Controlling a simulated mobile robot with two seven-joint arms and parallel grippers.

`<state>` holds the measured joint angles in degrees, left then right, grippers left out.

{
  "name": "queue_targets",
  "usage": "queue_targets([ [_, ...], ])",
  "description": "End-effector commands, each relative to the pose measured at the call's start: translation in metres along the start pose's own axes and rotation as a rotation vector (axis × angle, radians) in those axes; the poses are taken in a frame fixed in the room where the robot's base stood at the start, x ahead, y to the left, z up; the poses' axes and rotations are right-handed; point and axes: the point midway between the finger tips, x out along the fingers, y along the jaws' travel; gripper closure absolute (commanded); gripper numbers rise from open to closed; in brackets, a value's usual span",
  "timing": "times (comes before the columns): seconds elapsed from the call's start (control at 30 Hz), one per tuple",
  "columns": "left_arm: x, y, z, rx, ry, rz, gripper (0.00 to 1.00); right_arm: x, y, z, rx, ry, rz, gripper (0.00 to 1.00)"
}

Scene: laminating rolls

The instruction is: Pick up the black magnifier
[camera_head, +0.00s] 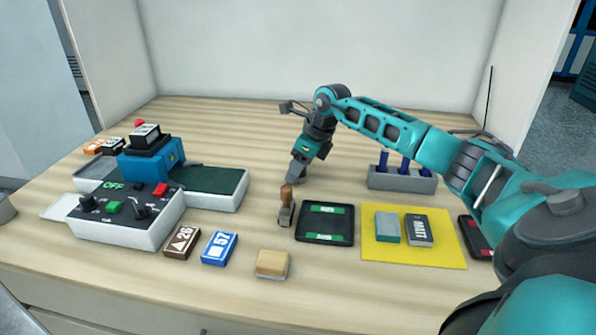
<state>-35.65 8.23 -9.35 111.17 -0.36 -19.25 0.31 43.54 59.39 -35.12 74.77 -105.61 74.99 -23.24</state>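My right arm reaches in from the right, and its gripper (297,176) points down at the table near the middle. Its grey fingertips are small and close to the tabletop. I cannot tell whether they are apart, or whether something is between them. I cannot make out a black magnifier for certain; it may be hidden by the gripper or arm. A small tool with a brown handle and dark grey base (286,207) stands just in front of the gripper. My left gripper is not in view.
A laminating machine (120,225) with a blue block (152,160) stands at left. A black tray (325,225), a yellow mat (385,255) with two blocks, and a grey rack (400,182) stand to the right. Small blocks lie in front. The table's back middle is clear.

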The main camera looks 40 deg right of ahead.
Motion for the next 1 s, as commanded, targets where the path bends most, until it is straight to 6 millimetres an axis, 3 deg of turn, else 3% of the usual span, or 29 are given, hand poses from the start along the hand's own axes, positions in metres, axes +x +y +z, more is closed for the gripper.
queue_targets([
  [0.33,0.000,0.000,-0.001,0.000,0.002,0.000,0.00,0.000,0.000,0.000,0.000,0.000,0.000,0.82],
  [0.73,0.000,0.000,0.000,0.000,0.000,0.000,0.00,-0.008,0.000,0.004,0.000,-0.002,-0.001,0.82],
  [0.87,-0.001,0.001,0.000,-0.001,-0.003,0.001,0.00,-0.024,-0.001,0.011,-0.001,-0.004,-0.002,0.82],
  [1.0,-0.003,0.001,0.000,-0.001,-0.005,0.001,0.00,-0.051,-0.001,0.022,-0.001,-0.006,-0.004,0.82],
])
